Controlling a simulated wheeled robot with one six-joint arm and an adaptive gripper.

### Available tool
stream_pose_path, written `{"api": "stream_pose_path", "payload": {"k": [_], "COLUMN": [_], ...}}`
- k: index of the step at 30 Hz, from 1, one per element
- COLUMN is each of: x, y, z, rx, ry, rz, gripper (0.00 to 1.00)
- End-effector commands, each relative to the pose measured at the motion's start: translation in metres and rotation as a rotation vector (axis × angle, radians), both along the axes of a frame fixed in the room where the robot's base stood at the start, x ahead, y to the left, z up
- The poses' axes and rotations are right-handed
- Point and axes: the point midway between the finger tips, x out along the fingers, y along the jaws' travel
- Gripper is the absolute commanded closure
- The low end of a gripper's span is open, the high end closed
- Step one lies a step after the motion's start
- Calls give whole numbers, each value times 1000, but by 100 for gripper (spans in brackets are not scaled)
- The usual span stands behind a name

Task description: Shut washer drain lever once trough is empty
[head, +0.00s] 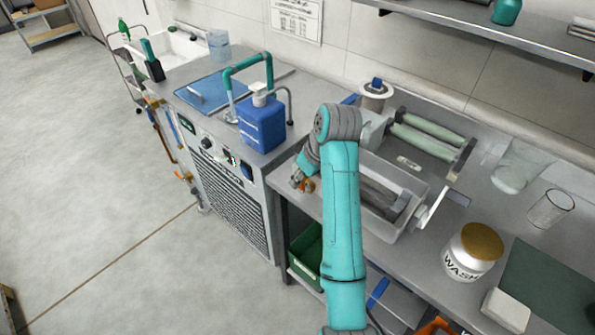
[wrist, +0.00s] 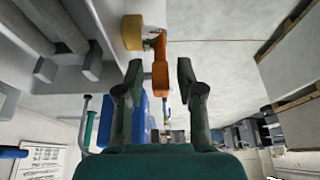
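The washer trough (head: 418,186) is a pale grey open tray on the bench, partly hidden by my arm. Dark bars lie inside it; I cannot tell whether liquid is left. In the wrist view, an orange drain lever (wrist: 160,72) extends from a brass-yellow valve body (wrist: 132,33) below the trough's edge. My gripper (wrist: 158,74) is open, with one finger on each side of the lever's end. Gaps show between the lever and both fingers. In the head view, a small orange-brown part (head: 308,186) shows beside my arm; the gripper is largely hidden there.
A blue jug (head: 262,125) stands on the unit left of my arm. A green bin (head: 307,250) sits on the shelf below the bench. A white WASH jar (head: 470,255) and clear beakers (head: 550,209) stand to the right.

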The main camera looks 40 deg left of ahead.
Motion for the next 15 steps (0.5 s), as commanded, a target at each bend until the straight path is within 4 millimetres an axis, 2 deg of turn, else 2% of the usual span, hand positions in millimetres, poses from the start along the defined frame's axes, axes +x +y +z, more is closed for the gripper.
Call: {"api": "stream_pose_path", "payload": {"k": [3, 12, 15], "x": [-2, -2, -2], "y": [-1, -1, -1], "z": [-6, -7, -7], "rx": [0, 0, 0], "ry": [0, 0, 0], "rz": [0, 0, 0], "gripper": [62, 62, 88]}}
